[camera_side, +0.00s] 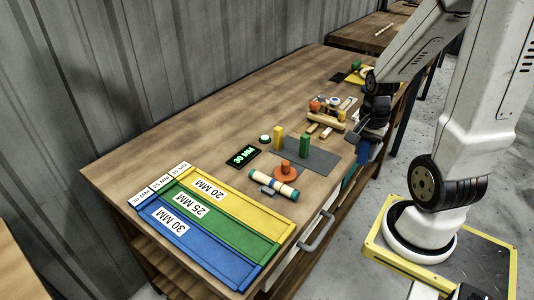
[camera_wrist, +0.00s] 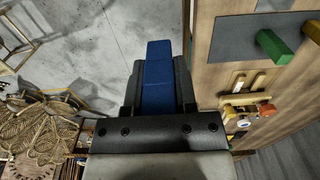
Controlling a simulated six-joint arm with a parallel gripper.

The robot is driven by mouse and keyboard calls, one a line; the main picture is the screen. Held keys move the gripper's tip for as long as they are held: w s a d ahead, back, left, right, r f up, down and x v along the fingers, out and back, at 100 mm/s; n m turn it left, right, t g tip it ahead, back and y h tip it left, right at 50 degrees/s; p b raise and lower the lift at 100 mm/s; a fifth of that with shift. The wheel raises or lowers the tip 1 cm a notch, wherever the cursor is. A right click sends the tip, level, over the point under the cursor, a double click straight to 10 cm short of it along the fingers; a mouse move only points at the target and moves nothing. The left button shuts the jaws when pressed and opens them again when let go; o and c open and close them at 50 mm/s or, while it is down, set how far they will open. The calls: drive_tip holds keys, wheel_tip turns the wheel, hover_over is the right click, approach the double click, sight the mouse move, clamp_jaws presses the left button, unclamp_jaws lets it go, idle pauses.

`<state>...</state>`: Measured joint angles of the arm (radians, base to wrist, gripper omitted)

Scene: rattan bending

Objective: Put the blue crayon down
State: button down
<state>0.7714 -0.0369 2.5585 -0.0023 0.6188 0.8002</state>
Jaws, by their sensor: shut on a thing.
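The blue crayon (camera_wrist: 158,72) is a long, square-edged blue bar. It stands between the two dark fingers of my gripper (camera_wrist: 159,85) in the wrist view, with its far end reaching past the fingertips. In the side view my gripper (camera_side: 366,138) is at the right edge of the workbench, and the blue crayon (camera_side: 363,152) shows below it, partly hidden. The wrist view shows floor to the left of the crayon and the bench to its right, so it hangs beside the bench edge, apart from the bench top.
A dark grey mat (camera_side: 313,158) bears a green block (camera_side: 304,146) and a yellow block (camera_side: 279,138). Blue (camera_side: 190,244), green (camera_side: 250,239) and yellow (camera_side: 264,222) trays lie at the front. A banded roll (camera_side: 273,185) and a display (camera_side: 242,156) are nearby. The left bench top is clear.

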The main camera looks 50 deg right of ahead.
drive_tip(key=shift+w+d+f, duration=1.15)
drive_tip(key=shift+w+f, duration=0.4)
drive_tip(key=shift+w, duration=0.4)
drive_tip(key=shift+w+d+f, duration=1.15)
drive_tip(key=shift+w+f, duration=0.4)
drive_tip(key=shift+w, duration=0.35)
drive_tip(key=shift+w+d+f, duration=1.15)
drive_tip(key=shift+w+f, duration=0.4)
drive_tip(key=shift+w, duration=0.4)
drive_tip(key=shift+f, duration=0.1)
drive_tip(key=shift+w+d+f, duration=0.15)
drive_tip(key=shift+w+f, duration=0.1)
drive_tip(key=shift+f, duration=1.5)
drive_tip(key=shift+f, duration=0.1)
drive_tip(key=shift+c, duration=2)
unclamp_jaws()
